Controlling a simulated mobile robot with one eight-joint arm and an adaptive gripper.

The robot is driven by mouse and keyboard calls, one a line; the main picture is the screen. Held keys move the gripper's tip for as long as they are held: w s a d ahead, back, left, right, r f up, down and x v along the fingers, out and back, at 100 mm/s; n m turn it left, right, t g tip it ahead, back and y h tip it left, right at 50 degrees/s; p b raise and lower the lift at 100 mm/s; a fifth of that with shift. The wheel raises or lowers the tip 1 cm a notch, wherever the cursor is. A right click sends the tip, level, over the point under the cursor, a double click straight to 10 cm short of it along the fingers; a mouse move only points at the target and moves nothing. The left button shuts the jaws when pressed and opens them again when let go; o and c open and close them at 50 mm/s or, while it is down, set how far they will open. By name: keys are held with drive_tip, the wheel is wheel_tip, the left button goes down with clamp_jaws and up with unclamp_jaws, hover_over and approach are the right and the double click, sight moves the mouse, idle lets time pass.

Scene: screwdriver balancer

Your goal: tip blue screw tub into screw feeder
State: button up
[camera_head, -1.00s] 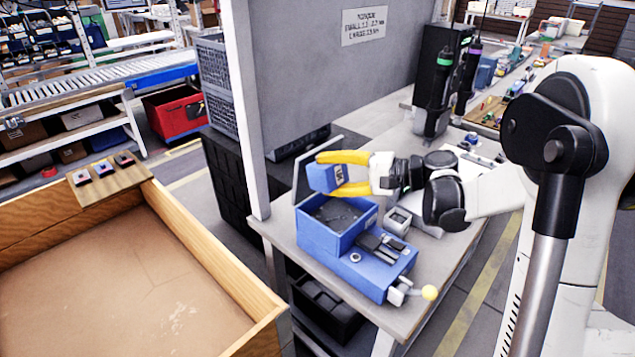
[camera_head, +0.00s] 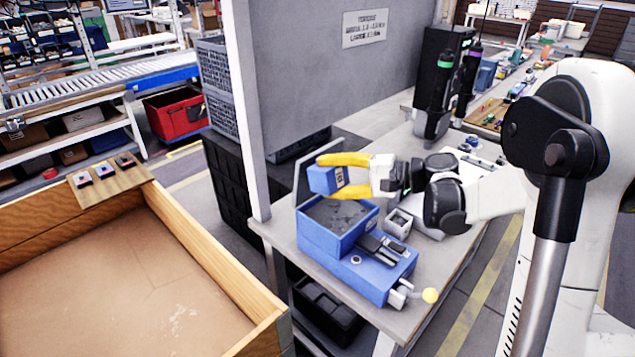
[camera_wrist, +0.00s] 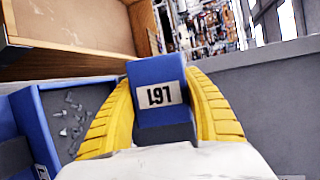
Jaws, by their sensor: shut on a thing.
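The blue screw tub (camera_head: 323,179) is a small blue box with a white label. My gripper (camera_head: 343,177), with yellow fingers, is shut on it and holds it above the far left part of the feeder. The tub also shows between the fingers in the wrist view (camera_wrist: 162,112), its label appearing upside down. The screw feeder (camera_head: 362,262) is a blue machine on the bench, with an open hopper (camera_head: 308,232) and a raised lid. Loose grey screws (camera_head: 338,214) lie in the hopper, more of them than before. The inside of the tub is hidden.
A grey panel (camera_head: 315,95) stands behind the feeder. A small grey square holder (camera_head: 398,223) sits right of the hopper. A black stand with screwdrivers (camera_head: 440,85) is farther back. A wooden-walled box (camera_head: 130,260) is at the left.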

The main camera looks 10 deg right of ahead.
sight(333, 167)
idle(0.3)
drive_tip(key=shift+r+n+h+p, duration=0.5)
drive_tip(key=shift+n+h+p, duration=0.15)
drive_tip(key=shift+p, duration=0.3)
drive_tip(key=shift+r+n+t+h+p, duration=0.2)
drive_tip(key=shift+n+t+h+p, duration=0.15)
drive_tip(key=shift+n+p, duration=0.3)
drive_tip(key=n+h+p, duration=0.1)
drive_tip(key=n+t+h+p, duration=0.1)
drive_tip(key=n, duration=0.1)
drive_tip(key=shift+s+a+r, duration=0.1)
drive_tip(key=shift+a+r, duration=0.05)
drive_tip(key=shift+r, duration=0.25)
drive_tip(key=n+t+h, duration=0.1)
drive_tip(key=n+h, duration=0.2)
drive_tip(key=shift+r+t, duration=0.15)
drive_tip(key=shift+t, duration=0.2)
drive_tip(key=n+t+h, duration=0.1)
drive_tip(key=n, duration=0.1)
drive_tip(key=shift+r+n+b, duration=0.1)
drive_tip(key=shift+n+b, duration=0.2)
drive_tip(key=shift+b, duration=0.1)
drive_tip(key=shift+d+r+t+h, duration=0.15)
drive_tip(key=shift+d+t+h, duration=0.05)
drive_tip(key=shift+t+h, duration=0.1)
